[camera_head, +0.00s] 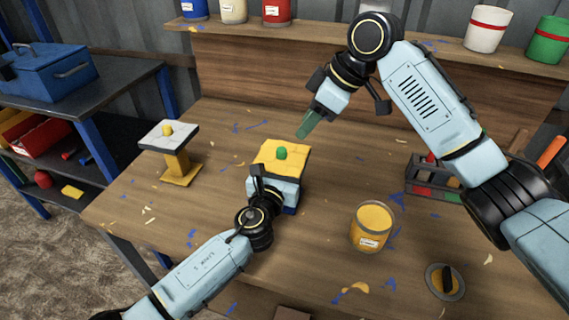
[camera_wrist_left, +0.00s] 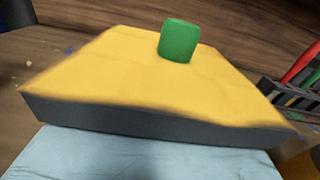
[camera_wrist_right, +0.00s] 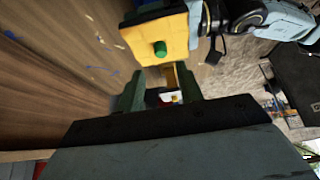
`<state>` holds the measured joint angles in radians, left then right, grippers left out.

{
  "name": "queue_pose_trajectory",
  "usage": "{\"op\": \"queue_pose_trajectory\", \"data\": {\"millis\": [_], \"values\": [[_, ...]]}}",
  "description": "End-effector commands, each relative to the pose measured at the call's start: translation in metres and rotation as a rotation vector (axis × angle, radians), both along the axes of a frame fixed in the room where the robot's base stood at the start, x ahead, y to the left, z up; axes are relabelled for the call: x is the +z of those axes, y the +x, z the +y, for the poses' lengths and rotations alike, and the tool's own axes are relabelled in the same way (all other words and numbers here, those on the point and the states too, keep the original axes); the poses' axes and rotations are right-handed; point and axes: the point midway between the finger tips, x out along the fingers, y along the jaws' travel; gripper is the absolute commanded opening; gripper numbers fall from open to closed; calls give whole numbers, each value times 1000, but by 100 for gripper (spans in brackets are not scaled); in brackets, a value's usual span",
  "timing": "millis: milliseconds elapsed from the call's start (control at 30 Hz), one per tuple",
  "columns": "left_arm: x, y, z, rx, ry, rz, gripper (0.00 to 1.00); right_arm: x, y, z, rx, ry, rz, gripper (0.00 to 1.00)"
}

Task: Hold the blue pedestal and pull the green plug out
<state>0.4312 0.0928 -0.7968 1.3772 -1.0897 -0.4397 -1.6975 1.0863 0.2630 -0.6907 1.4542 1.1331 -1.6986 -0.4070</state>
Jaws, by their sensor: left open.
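The blue pedestal (camera_head: 290,210) stands mid-table; its yellow top slab (camera_head: 268,157) hides most of the column, and a bit of blue shows low down. The green plug (camera_head: 282,153) sticks up from the slab; it also shows in the left wrist view (camera_wrist_left: 179,41) and the right wrist view (camera_wrist_right: 160,49). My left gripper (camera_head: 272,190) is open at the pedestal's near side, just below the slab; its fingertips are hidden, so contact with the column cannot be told. My right gripper (camera_head: 307,124) is open and empty, above and behind the slab, its green fingers (camera_wrist_right: 159,88) apart.
A yellow pedestal (camera_head: 178,165) with a pale top and yellow plug stands at the left. A yellow jar (camera_head: 372,228) is right of my left gripper. A tool rack (camera_head: 432,180) stands at the right, and a round dish (camera_head: 444,282) lies at the front right.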

Motion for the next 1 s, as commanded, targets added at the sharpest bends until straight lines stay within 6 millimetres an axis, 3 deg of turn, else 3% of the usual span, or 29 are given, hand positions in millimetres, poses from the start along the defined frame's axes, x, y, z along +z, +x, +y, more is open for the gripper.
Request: {"op": "queue_pose_trajectory", "data": {"millis": [167,633,767,1000], "values": [[0,0,0,0,0,0,63,0,0,0,0,0,0,36],[0,0,0,0,0,0,1,0,0,0,0,0,0,36],[0,0,0,0,0,0,0,-1,0,0,-3,1,-1,47],[0,0,0,0,0,0,0,-27,-5,0,-114,55,-59,47]]}}
